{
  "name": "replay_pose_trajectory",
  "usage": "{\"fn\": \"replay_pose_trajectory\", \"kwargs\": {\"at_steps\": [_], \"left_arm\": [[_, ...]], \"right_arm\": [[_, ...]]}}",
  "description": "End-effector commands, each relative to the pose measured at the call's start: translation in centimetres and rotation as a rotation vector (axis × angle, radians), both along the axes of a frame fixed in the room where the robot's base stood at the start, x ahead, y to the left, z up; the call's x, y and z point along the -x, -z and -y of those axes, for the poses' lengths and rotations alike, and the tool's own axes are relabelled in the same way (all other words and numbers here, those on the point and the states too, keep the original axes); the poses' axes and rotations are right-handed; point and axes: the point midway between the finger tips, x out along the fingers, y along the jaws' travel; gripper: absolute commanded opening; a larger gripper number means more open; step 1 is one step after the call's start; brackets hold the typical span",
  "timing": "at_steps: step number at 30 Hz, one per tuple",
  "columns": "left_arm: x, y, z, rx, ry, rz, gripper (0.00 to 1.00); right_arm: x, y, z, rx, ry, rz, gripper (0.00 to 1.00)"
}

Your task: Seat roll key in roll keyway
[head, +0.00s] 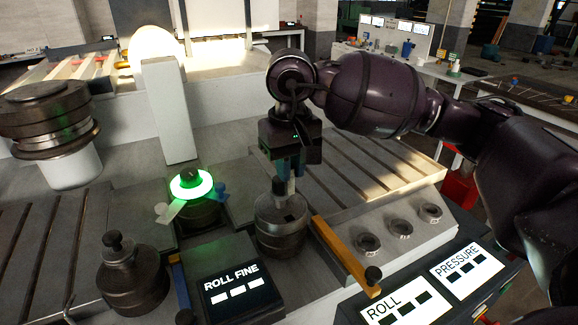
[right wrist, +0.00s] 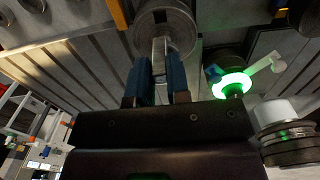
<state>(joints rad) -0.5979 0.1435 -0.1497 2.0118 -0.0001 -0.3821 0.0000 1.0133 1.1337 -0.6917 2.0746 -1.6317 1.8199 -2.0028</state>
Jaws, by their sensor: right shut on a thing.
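My right gripper (head: 288,166) points down over a dark steel roll (head: 282,228) with a post on top. Its blue fingers are shut on a slim pale metal piece, which I take for the roll key (head: 291,186). In the right wrist view, the roll key (right wrist: 160,50) sticks out between the fingers (right wrist: 160,80) and overlaps the round roll (right wrist: 178,22). The key's lower end is close to the roll top; I cannot tell whether it touches or enters the keyway. My left gripper is not in view.
A glowing green ring (head: 191,184) and a grey upright block (head: 168,110) stand left of the roll. Another dark roll (head: 133,277) stands front left. A yellow bar (head: 344,256) lies right of the roll. ROLL FINE (head: 235,283) and ROLL (head: 397,303) panels are in front.

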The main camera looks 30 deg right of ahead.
Motion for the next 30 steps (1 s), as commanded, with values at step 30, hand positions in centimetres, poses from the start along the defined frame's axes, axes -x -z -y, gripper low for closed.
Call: {"fn": "replay_pose_trajectory", "kwargs": {"at_steps": [30], "left_arm": [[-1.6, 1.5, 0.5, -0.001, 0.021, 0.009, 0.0]], "right_arm": [[0.0, 5.5, 0.0, -0.001, 0.0, 0.0, 0.0]]}}
